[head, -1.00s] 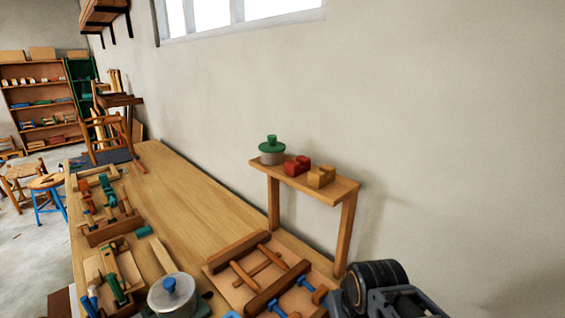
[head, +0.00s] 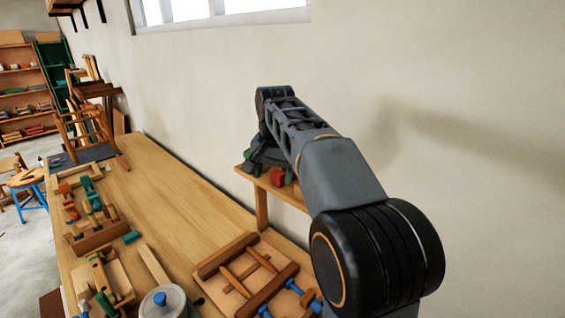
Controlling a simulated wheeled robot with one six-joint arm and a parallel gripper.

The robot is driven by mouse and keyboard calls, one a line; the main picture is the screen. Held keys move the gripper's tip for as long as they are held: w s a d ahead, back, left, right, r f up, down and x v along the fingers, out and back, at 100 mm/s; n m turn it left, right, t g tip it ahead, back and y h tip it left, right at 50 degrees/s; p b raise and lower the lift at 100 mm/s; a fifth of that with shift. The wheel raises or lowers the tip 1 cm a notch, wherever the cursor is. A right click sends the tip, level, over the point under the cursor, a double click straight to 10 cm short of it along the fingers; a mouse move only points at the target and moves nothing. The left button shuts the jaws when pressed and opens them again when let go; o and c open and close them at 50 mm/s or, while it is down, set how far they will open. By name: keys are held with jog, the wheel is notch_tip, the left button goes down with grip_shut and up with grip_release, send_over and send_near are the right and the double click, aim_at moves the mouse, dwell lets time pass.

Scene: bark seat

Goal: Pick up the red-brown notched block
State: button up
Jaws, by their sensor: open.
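The red-brown notched block (head: 277,177) sits on the small raised wooden shelf (head: 262,190) against the wall. It is partly covered by my arm, so its notch does not show. My gripper (head: 266,167) is over the shelf, at the block, with its jaws apart. One finger is left of the block and the other is close to its right side. Whether the fingers touch the block cannot be told.
The green-lidded pot and the ochre block on the shelf are hidden behind my arm. Below, the long bench (head: 185,190) holds a wooden frame with clamps (head: 250,270), a blue-knobbed pot (head: 162,302) and a tool rack (head: 95,235). The bench's middle is clear.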

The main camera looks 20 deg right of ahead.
jog(key=w+d+r+m+g+p, duration=0.1)
jog(key=w+d+r+m+p, duration=0.35)
jog(key=w+r, duration=0.3)
jog(key=m+b, duration=0.1)
jog(key=b, duration=0.2)
send_over(281, 173)
jog(key=w, duration=0.1)
jog(key=shift+g, duration=0.3)
jog(key=f, duration=0.6)
jog(key=shift+d+f, duration=0.2)
jog(key=shift+d, duration=0.15)
jog(key=shift+a+f, duration=0.1)
jog(key=shift+f, duration=3.15)
jog(key=c, duration=1)
